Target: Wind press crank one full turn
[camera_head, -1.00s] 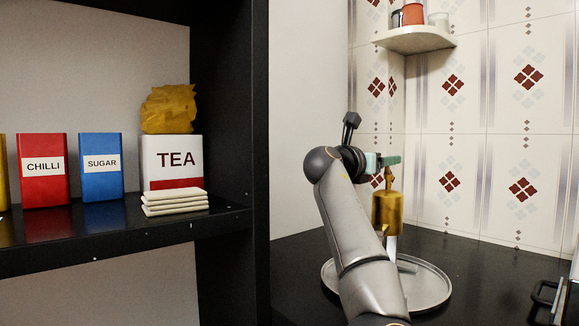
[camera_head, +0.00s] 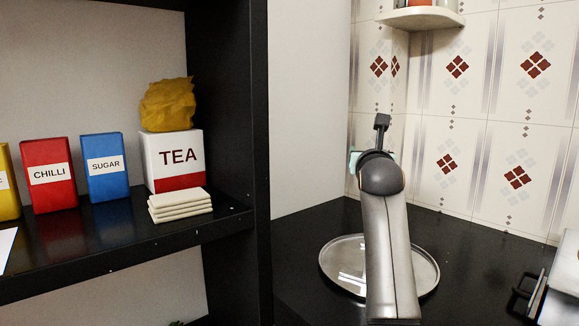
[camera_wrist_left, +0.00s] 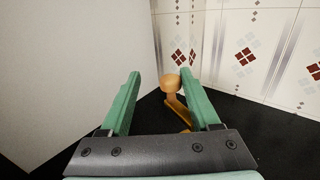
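The press crank shows in the left wrist view as an orange-brown knob (camera_wrist_left: 171,83) on a slanting arm. My left gripper (camera_wrist_left: 160,74) has its two green fingers spread wide. The knob appears in the gap between them, closer to the right finger, with no visible grip on it. In the head view, a pale green part of my left gripper (camera_head: 354,161) shows just left of my wrist, above the round metal tray (camera_head: 335,266). My arm hides the press and its crank there. My right gripper is not in view.
A black shelf (camera_head: 120,250) on the left holds a TEA box (camera_head: 174,158), stacked pale tiles (camera_head: 180,206) and SUGAR (camera_head: 106,166) and CHILLI (camera_head: 48,174) tins. A tiled wall (camera_head: 450,130) stands behind. A hob edge (camera_head: 556,285) is at the right. Dark counter beside the tray is clear.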

